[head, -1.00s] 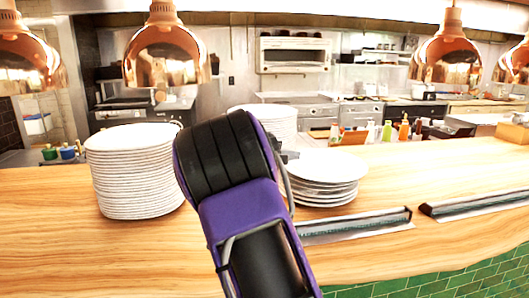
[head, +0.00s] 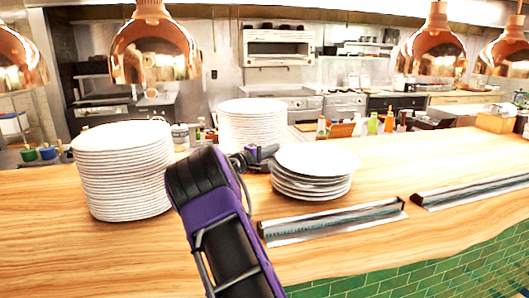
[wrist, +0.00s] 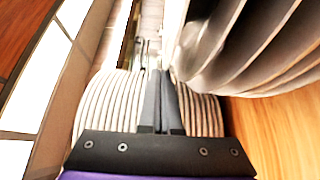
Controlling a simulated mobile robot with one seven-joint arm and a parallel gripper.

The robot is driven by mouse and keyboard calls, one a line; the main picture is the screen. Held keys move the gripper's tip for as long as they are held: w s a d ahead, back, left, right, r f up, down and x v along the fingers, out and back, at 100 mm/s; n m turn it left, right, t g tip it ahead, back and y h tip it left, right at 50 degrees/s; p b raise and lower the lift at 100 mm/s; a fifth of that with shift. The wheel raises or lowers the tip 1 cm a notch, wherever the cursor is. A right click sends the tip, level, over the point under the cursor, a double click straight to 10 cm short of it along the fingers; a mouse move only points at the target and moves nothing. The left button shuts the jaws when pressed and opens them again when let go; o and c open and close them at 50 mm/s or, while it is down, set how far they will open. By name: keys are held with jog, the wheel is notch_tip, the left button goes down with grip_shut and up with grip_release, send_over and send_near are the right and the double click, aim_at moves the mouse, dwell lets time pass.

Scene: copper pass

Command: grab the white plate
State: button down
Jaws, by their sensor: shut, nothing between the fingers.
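A short stack of white plates (head: 312,172) sits on the wooden counter, right of my arm in the head view. My gripper (head: 267,152) is just left of its top plates, at about rim height. In the wrist view, my gripper's two dark fingers (wrist: 160,76) are together and empty. Large plate rims (wrist: 250,45) fill the upper right there, very near the fingers and outside them. I cannot tell whether they touch. Another plate stack (wrist: 105,105) shows behind the fingers.
A tall plate stack (head: 123,170) stands at the left and another (head: 252,124) behind my gripper. Metal strips (head: 332,220) lie along the counter's front. Copper lamps (head: 155,48) hang above. Bare counter (head: 420,165) lies to the right.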

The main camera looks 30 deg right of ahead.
aim_at(282, 150)
jog(key=shift+x, duration=1.4)
jog(key=shift+s+f+b, duration=0.25)
jog(key=shift+s+b, duration=0.45)
jog(key=shift+b, duration=0.45)
jog(key=shift+s+r, duration=0.3)
jog(key=shift+s, duration=0.4)
jog(key=shift+w, duration=0.1)
jog(key=shift+b, duration=0.35)
